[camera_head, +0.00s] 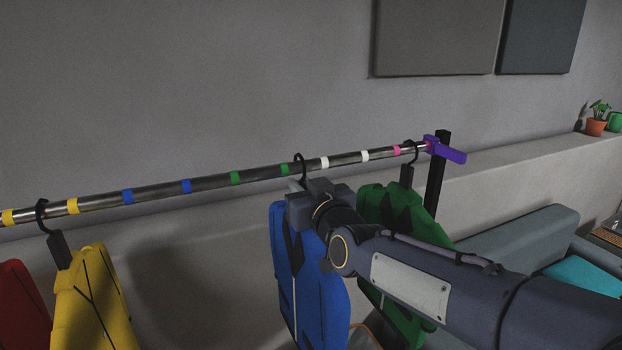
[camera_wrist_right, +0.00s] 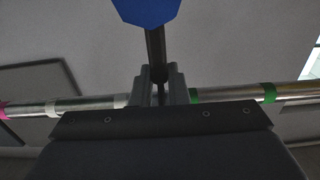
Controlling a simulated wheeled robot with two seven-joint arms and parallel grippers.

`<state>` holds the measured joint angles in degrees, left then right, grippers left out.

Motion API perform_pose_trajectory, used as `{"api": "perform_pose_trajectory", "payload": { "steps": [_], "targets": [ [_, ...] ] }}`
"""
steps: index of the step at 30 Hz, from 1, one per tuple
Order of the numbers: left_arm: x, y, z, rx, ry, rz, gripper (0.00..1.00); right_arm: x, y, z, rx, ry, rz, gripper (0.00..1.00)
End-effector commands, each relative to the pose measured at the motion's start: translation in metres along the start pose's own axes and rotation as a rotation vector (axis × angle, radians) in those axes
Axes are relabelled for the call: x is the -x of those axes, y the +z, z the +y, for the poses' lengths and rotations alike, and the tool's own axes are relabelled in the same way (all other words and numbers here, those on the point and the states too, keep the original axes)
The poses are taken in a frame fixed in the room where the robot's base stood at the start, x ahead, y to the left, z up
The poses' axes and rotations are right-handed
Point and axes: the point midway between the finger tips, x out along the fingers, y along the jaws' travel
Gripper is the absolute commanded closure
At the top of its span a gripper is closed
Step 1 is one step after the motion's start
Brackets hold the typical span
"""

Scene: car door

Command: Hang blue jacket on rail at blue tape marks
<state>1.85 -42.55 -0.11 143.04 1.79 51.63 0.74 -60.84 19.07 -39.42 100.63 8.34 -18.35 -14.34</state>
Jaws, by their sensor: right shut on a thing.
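The blue jacket (camera_head: 310,285) hangs from a black hanger below my right gripper (camera_head: 310,198). The gripper is shut on the hanger's neck; in the wrist view the fingers (camera_wrist_right: 160,88) close around the dark neck, with a piece of blue jacket (camera_wrist_right: 146,10) above. The hanger's hook (camera_head: 300,165) is at the rail (camera_head: 220,178), between a green and a white mark; whether it bears on the rail I cannot tell. The two blue tape marks, a left one (camera_head: 127,196) and a right one (camera_head: 186,186), lie farther left with nothing hanging there. My left gripper is out of view.
A yellow jacket (camera_head: 92,300) hangs left by the yellow marks, with a red jacket (camera_head: 22,305) beyond it. A green jacket (camera_head: 385,215) hangs behind my right arm near the purple rail end (camera_head: 448,150). The rail between yellow and blue jackets is free.

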Motion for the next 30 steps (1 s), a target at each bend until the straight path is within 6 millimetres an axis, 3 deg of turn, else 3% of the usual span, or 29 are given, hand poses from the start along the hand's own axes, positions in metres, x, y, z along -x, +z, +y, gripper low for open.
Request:
{"api": "perform_pose_trajectory", "payload": {
  "steps": [30],
  "targets": [
    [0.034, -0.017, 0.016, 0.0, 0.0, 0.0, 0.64, 0.0, -0.003, -0.06, 0.002, -0.001, 0.003, 1.0]
  ]
}}
